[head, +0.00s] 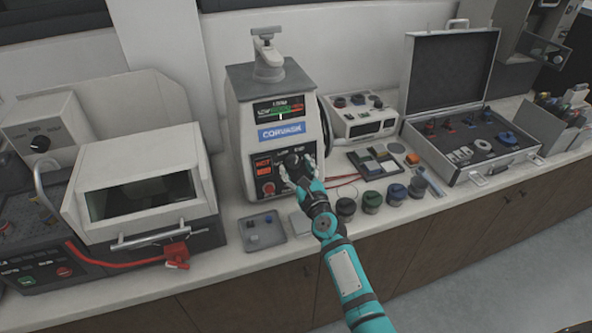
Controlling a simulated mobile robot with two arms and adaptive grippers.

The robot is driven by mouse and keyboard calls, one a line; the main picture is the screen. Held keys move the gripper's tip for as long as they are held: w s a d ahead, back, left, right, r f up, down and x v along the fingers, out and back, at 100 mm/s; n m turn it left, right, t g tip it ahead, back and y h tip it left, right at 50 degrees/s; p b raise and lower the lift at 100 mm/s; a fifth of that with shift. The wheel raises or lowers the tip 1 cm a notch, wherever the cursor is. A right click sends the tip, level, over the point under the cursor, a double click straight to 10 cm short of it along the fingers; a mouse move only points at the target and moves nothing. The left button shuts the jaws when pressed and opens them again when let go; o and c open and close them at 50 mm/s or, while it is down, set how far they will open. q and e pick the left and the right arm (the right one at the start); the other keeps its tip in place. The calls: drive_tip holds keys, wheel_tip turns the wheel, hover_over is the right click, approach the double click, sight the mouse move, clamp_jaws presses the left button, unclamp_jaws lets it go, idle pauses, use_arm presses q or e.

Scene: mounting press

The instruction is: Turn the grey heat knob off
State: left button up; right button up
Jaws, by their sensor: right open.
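The mounting press (232,110) stands on the bench in the middle, with a lit display and a blue label on its front. A dark grey knob (292,158) sits on its lower front panel, partly hidden by my right gripper. My right gripper (297,169) is open at the knob, with its fingers on either side of it. I cannot tell whether the fingers touch it, nor which way its pointer faces. My left gripper is out of view.
A red button (268,188) is just left of the gripper. A small grey tray (262,241) and several dark-lidded jars (372,200) stand on the bench in front. A hooded machine (140,185) is at left, an open case (478,172) at right.

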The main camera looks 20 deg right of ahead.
drive_tip(key=shift+w, duration=0.3)
drive_tip(key=c, duration=1.1)
drive_tip(key=shift+c, duration=0.2)
